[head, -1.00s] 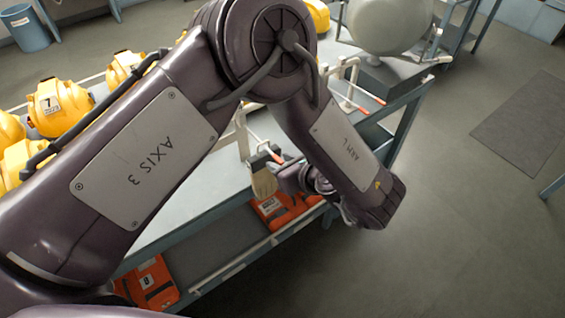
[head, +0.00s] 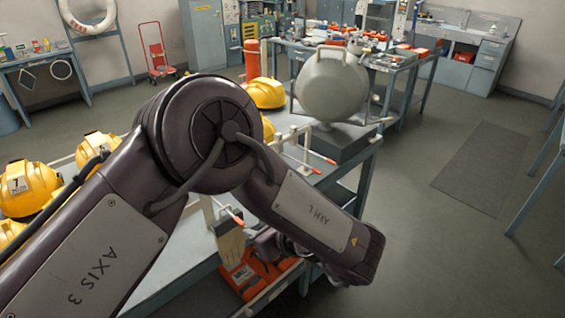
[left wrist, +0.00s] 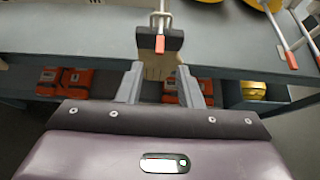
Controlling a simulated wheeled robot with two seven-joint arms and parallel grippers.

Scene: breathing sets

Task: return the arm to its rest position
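My left arm fills the lower left and middle of the head view, bent at a large joint, with its forearm sloping down to the right. My left gripper (left wrist: 159,68) shows in the left wrist view with its two fingers apart. A beige, brush- or glove-like thing (left wrist: 158,62) shows between and beyond the fingers, below a dark block at the bench edge. I cannot tell whether it touches them. It also hangs at the bench edge in the head view (head: 231,246). There the gripper is mostly hidden behind the forearm. My right gripper is not in view.
Open floor with a dark mat (head: 487,168) lies to the right.

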